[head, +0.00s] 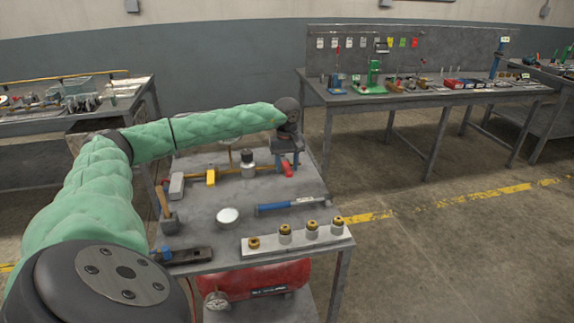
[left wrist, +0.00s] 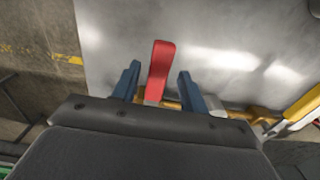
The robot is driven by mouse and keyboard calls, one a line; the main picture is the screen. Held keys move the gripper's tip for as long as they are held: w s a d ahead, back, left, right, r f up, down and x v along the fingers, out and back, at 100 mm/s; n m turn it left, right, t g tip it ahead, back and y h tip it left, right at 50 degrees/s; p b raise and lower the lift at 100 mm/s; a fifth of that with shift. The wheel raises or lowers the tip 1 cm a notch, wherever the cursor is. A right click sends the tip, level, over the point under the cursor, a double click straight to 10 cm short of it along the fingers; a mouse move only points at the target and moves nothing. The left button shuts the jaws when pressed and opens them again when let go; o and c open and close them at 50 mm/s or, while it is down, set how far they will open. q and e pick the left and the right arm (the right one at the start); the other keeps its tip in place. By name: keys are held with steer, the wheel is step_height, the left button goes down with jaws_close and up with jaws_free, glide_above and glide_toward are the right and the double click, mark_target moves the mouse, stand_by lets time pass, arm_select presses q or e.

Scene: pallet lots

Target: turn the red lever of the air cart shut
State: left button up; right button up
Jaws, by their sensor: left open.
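The red lever (head: 287,168) shows at the back right of the cart top, by my left gripper. In the left wrist view the red lever (left wrist: 160,68) stands between the two blue fingers, with a gap on either side. My left gripper (head: 285,161) is open around the lever and points down. It also shows in the left wrist view (left wrist: 158,82). The air cart (head: 205,218) has a grey top, and a red tank (head: 260,279) with a gauge sits below it. The lever's base is partly hidden by the gripper. My right gripper is not in view.
On the cart top lie a blue-handled tool (head: 290,204), a hammer (head: 167,215), a round white lid (head: 228,215) and a pale block with several brass fittings (head: 295,238). A workbench (head: 420,95) stands behind on the right. Another bench (head: 60,120) stands at the left.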

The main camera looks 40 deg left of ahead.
mark_target(287, 167)
arm_select(q)
steer(key=shift+r, duration=0.1)
steer(key=shift+r, duration=0.25)
step_height(287, 167, up, 6)
steer(key=shift+r+b, duration=0.25)
steer(key=shift+b, duration=0.35)
steer(key=shift+r, duration=0.3)
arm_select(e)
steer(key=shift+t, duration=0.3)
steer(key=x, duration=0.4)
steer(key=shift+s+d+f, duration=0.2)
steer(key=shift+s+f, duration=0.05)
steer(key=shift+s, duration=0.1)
arm_select(q)
steer(key=shift+f, duration=0.1)
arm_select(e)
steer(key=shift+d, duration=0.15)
